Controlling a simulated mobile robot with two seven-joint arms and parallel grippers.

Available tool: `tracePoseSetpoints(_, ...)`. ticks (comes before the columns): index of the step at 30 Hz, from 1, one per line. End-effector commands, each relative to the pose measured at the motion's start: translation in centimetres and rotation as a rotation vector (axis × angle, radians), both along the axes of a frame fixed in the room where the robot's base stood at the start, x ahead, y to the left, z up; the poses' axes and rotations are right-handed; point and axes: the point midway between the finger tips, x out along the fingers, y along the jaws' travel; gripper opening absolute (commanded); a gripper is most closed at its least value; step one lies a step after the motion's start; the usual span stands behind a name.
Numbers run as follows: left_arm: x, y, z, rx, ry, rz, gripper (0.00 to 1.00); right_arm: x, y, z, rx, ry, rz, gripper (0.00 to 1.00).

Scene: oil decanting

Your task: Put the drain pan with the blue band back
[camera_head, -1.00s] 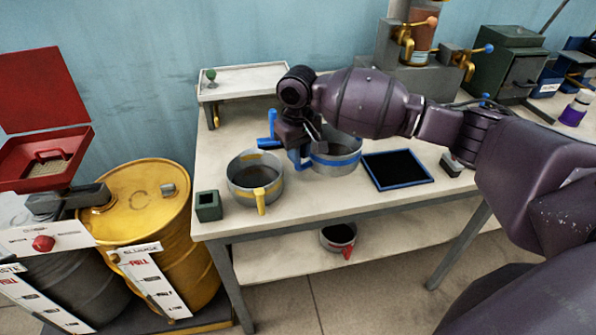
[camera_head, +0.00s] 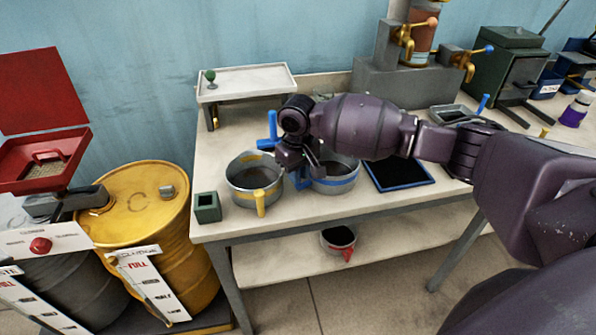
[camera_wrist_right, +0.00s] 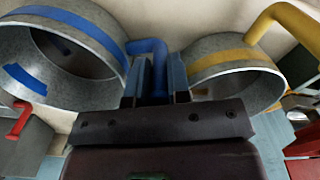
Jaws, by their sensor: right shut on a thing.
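The drain pan with the blue band (camera_head: 338,183) is a round grey metal pan at the middle of the bench, left of the blue-edged black mat (camera_head: 412,183). My right gripper (camera_head: 303,176) is shut on its blue handle, at the pan's left side. In the right wrist view the blue handle (camera_wrist_right: 150,50) lies between the fingers, and the blue-banded pan (camera_wrist_right: 108,42) is at upper left. I cannot tell whether the pan touches the bench or hangs just above it. My forearm hides part of its rim. My left gripper is not in view.
A red-handled pan (camera_head: 338,237) sits on the lower shelf. A raised white tray (camera_head: 245,80) stands behind. A yellow drum (camera_head: 150,210) is left of the bench.

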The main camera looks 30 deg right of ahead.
Motion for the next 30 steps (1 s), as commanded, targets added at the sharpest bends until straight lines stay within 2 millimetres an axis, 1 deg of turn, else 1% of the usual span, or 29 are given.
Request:
tracePoseSetpoints(1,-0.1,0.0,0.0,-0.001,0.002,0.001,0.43,0.0,0.0,0.0,0.000,0.000,0.000,0.21)
tracePoseSetpoints(5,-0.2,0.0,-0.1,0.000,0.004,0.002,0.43,0.0,0.0,-0.1,0.000,0.000,0.000,0.41)
tracePoseSetpoints(6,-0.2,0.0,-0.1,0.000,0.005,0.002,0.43,0.0,0.0,-0.1,0.000,0.000,0.000,0.43)
tracePoseSetpoints(14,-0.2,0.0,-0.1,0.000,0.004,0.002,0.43,0.0,0.0,0.0,0.000,0.000,0.000,0.43)
tracePoseSetpoints(17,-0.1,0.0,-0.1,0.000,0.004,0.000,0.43,0.0,0.0,0.6,0.001,-0.001,0.000,0.43)
tracePoseSetpoints(20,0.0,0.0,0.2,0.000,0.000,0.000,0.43,0.0,0.0,1.8,0.001,-0.002,0.000,0.43)
tracePoseSetpoints(30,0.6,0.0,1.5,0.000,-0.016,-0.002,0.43,0.0,0.0,8.3,0.001,-0.003,0.000,0.43)
